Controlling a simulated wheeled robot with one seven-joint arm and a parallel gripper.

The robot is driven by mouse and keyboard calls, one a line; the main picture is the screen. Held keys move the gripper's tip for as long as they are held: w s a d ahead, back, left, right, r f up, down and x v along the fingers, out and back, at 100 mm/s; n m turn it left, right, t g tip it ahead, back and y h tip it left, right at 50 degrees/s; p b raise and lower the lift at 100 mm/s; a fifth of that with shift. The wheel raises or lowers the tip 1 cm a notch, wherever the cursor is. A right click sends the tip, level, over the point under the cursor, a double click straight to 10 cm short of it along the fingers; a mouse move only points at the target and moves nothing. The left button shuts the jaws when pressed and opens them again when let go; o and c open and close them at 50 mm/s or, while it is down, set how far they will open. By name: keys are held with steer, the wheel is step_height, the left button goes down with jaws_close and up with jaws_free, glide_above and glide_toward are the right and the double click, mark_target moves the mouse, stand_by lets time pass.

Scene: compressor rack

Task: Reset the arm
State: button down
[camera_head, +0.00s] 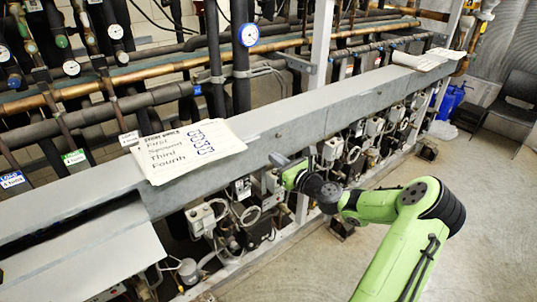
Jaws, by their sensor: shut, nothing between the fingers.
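My green and black arm (402,210) reaches in from the lower right. My gripper (279,160) is at its far end, small in the picture, just in front of the long grey beam's front edge. It looks shut, with nothing seen held in it. I cannot tell whether it touches the beam. Part of the compressor rack behind the arm is hidden.
The grey beam (290,118) runs diagonally across the rack. A handwritten paper stack (190,150) and another paper (420,62) lie on it. Pipes and gauges (249,34) stand behind. A dark chair (512,100) is at right. Floor (490,220) right of the arm is clear.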

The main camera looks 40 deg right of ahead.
steer(key=s, duration=0.5)
steer(key=s+a+f+n+g+y, duration=0.15)
steer(key=a+n+g, duration=0.35)
steer(key=a+n, duration=0.55)
steer(key=a+f+n+g+y, duration=0.15)
steer(key=a+n+g, duration=0.35)
steer(key=a+n, duration=0.5)
steer(key=s+a+r+n+h, duration=0.1)
steer(key=s+a+r+n, duration=0.1)
steer(key=s+n, duration=0.3)
steer(key=s+a+r+n+g+h, duration=0.1)
steer(key=s+r+n, duration=0.3)
steer(key=s, duration=0.7)
steer(key=s+a+r+n+g+h, duration=0.1)
steer(key=s+a+r+n, duration=0.2)
steer(key=s+n, duration=0.3)
steer(key=shift+s+a+r+h, duration=0.15)
steer(key=shift+s+a+h, duration=0.15)
steer(key=shift+s, duration=0.85)
